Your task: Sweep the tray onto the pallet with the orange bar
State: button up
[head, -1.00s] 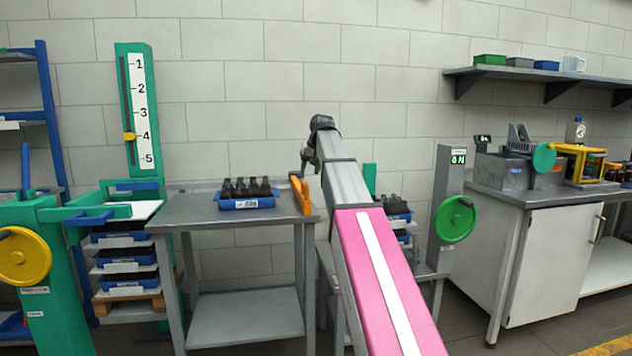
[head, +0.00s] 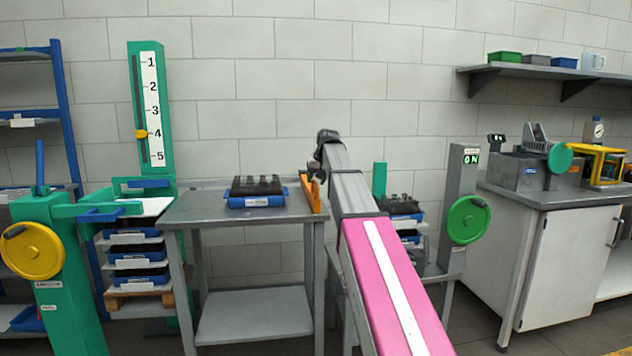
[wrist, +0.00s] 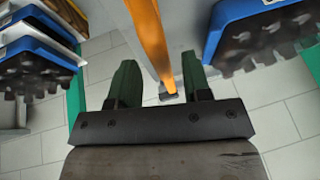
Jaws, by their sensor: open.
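The blue tray (head: 257,202) holds several dark bottles and sits on the grey table near its right side. It shows at upper right in the wrist view (wrist: 222,22). The orange bar (head: 313,193) stands at the table's right edge, just right of the tray. In the wrist view the bar (wrist: 150,40) runs down between my fingers. My gripper (wrist: 160,65) is open around or just short of the bar; contact cannot be told. In the head view my arm largely hides the gripper. The wooden pallet (head: 140,298) is left of the table, under stacked blue trays.
A green post with a yellow handwheel (head: 32,250) and a numbered scale (head: 152,110) stand at left. Right of my arm are another stack of trays (head: 405,212) and a post with a green wheel (head: 468,219). The table's left half is clear.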

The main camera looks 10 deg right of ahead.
jog(key=shift+w+f, duration=0.1)
jog(key=shift+f, duration=0.15)
grip_shut()
jog(key=shift+a, duration=0.2)
jog(key=a, duration=6.1)
jog(key=shift+a, duration=0.25)
grip_release()
jog(key=shift+a, duration=0.15)
